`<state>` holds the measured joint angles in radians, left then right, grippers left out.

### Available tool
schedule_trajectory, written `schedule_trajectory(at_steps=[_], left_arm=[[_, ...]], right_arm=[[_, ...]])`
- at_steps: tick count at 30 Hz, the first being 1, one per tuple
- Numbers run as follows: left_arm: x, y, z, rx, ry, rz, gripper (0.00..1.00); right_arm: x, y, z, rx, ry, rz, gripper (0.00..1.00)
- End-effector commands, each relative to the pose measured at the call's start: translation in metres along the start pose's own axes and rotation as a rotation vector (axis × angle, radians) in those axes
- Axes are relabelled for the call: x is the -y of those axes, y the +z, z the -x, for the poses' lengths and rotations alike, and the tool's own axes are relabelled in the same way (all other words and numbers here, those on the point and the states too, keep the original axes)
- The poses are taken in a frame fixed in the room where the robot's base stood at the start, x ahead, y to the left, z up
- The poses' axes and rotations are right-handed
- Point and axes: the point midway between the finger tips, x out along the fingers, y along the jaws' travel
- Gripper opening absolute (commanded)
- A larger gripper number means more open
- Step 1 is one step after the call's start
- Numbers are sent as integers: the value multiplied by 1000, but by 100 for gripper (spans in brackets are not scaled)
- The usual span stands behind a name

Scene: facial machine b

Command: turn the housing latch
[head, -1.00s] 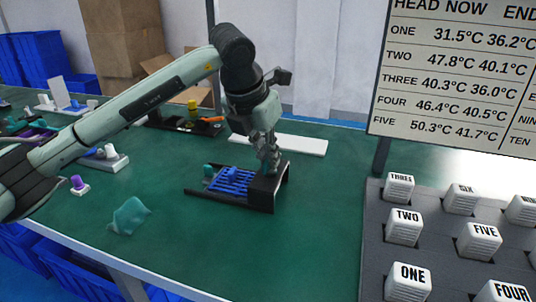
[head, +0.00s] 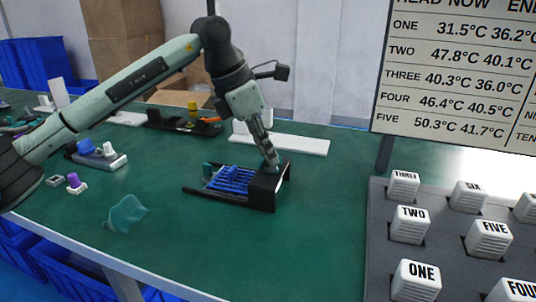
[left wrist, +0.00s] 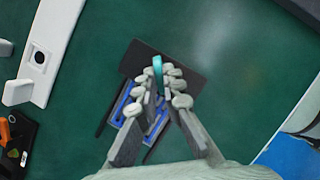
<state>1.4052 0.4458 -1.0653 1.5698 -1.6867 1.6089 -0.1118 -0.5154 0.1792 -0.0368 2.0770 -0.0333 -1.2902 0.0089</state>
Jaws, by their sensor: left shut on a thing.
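The housing (head: 265,192) is a black block at the right end of a black-framed unit with blue slats, on the green table. The latch, a small teal piece (left wrist: 157,66), shows on top of the black housing in the left wrist view. My left gripper (head: 270,160) reaches down to the housing top from the upper left, its fingers tilted. In the left wrist view its fingertips (left wrist: 162,80) are shut on the teal latch, and the fingers hide part of it and of the blue slats (left wrist: 125,100). My right gripper is not in view.
A white strip (head: 290,143) lies behind the unit. A block with numbered white keys (head: 408,222) stands at the right below a temperature board (head: 450,70). A crumpled teal sheet (head: 126,213) lies front left. The table front of the housing is clear.

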Motion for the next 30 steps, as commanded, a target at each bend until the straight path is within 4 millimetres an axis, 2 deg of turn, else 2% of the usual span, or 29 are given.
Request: schedule_trajectory(at_steps=[8, 18, 30], left_arm=[[-3, 2, 2, 1, -98, -239, 0], [-5, 3, 3, 2, -203, -496, 0], [-6, 4, 3, 2, -264, -654, 0]], right_arm=[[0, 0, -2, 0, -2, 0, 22], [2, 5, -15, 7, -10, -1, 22], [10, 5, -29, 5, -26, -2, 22]])
